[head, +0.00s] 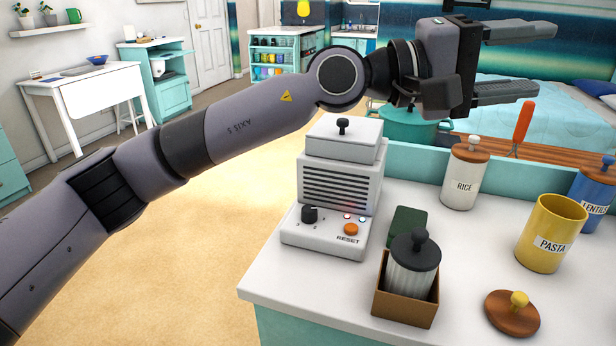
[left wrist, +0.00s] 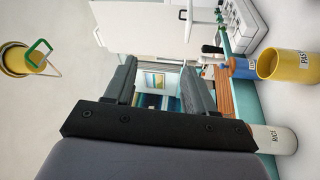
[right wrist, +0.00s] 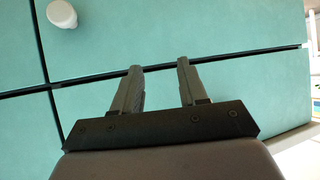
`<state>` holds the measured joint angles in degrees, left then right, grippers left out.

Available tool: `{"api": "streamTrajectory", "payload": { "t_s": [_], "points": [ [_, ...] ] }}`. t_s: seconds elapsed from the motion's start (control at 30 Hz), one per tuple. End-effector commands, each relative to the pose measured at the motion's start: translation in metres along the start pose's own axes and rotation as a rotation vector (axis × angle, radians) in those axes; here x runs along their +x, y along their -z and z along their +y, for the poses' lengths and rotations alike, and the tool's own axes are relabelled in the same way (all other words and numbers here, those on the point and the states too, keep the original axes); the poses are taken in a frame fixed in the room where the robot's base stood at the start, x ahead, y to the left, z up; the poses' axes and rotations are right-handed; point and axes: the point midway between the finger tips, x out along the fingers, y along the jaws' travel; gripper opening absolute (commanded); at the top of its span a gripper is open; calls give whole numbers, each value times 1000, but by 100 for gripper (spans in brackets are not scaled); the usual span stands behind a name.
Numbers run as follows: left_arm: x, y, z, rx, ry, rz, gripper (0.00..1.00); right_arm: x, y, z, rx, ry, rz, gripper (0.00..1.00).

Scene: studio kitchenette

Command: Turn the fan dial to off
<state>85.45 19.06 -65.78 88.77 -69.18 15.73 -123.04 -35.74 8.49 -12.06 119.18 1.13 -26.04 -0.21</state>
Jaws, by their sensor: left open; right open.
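A white vented unit (head: 336,185) stands at the left of the counter, with a lidded top. On its sloped front panel are a black dial (head: 309,214), small lights and an orange button (head: 351,229) above the word RESET. The dial's marks are too small to read. My left gripper (head: 545,58) is open and empty, raised high at the upper right, well away from the dial. It also shows open in the left wrist view (left wrist: 158,70). My right gripper (right wrist: 159,68) is open and empty in front of teal cabinet fronts; the head view does not show it.
A rice jar (head: 461,180), a yellow pasta jar (head: 549,236) and a wooden lid (head: 512,315) stand to the right. A teal pot (head: 412,130) is behind.

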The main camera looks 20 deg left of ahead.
Motion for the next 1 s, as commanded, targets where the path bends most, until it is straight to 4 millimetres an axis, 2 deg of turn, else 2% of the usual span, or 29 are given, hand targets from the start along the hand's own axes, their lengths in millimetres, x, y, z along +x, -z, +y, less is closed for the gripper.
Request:
{"api": "streamTrajectory", "payload": {
  "t_s": [0.03,0.17,0.27,0.37,0.5,0.7,0.8,0.9,1.0],
  "points": [
    [-6,-4,-22,57,85,-28,55,7,-9,-1,-1,3,4,43],
    [-25,-7,-67,190,325,-96,55,16,-18,-2,-2,8,9,43],
    [-48,-3,-99,280,518,-132,55,22,-25,-4,-3,12,12,43],
    [-78,6,-129,354,718,-155,55,28,-32,-5,-4,16,17,43],
    [-131,23,-159,431,1005,-166,55,37,-42,-8,-6,23,23,43],
    [-208,45,-176,473,1370,-148,55,47,-52,-10,-7,31,30,43],
    [-235,50,-175,469,1491,-135,55,49,-55,-11,-8,33,33,43],
    [-251,53,-173,462,1562,-126,55,50,-56,-12,-8,34,34,43],
    [-257,55,-175,458,1591,-124,55,51,-56,-12,-9,36,36,43]
  ]
}}
